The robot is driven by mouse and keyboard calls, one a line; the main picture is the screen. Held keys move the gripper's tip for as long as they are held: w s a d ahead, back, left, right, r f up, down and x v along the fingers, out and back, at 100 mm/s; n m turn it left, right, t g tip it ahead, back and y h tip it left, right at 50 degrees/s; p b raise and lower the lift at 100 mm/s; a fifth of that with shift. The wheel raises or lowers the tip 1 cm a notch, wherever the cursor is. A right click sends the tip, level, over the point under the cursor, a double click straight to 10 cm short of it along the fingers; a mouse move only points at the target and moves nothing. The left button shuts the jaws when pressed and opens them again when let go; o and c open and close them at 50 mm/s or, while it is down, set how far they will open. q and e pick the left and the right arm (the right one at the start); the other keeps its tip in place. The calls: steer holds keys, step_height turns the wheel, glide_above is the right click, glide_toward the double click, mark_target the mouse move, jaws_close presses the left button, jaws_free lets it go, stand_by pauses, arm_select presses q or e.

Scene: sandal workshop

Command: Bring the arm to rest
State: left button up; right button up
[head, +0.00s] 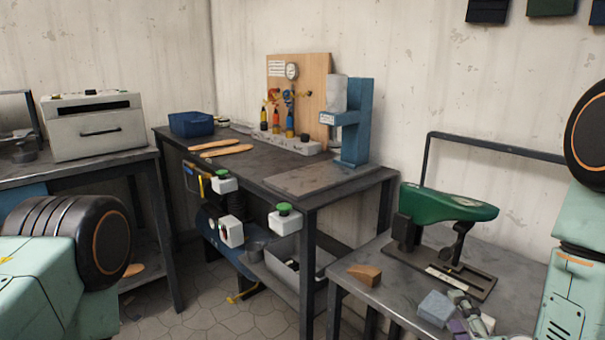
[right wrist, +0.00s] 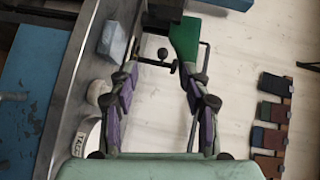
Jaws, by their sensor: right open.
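My right gripper (head: 468,312) is at the lower right of the head view, over the near part of the right-hand bench, partly cut off by the frame edge. In the right wrist view my right gripper (right wrist: 160,75) has its two purple-padded fingers apart, with nothing between them. My left arm shows at the left of the head view, but its gripper is out of the picture.
A blue press (head: 355,130) stands on the middle bench.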

steer(key=s+a+f+n+g+y, duration=0.1)
steer(key=s+f+n+g, duration=0.45)
steer(key=f, duration=0.35)
steer(key=s+a+f+n+g, duration=0.1)
steer(key=s+f+n+g, duration=0.35)
steer(key=f+n, duration=0.35)
steer(key=s+f+n+g, duration=0.1)
steer(key=s+f+g, duration=0.2)
steer(key=s, duration=0.6)
steer(key=s+f+n+g, duration=0.2)
steer(key=s+f, duration=0.4)
steer(key=s, duration=0.3)
steer(key=shift+a+f+g, duration=0.2)
steer(key=shift+a+g, duration=0.05)
steer(key=shift+g, duration=0.45)
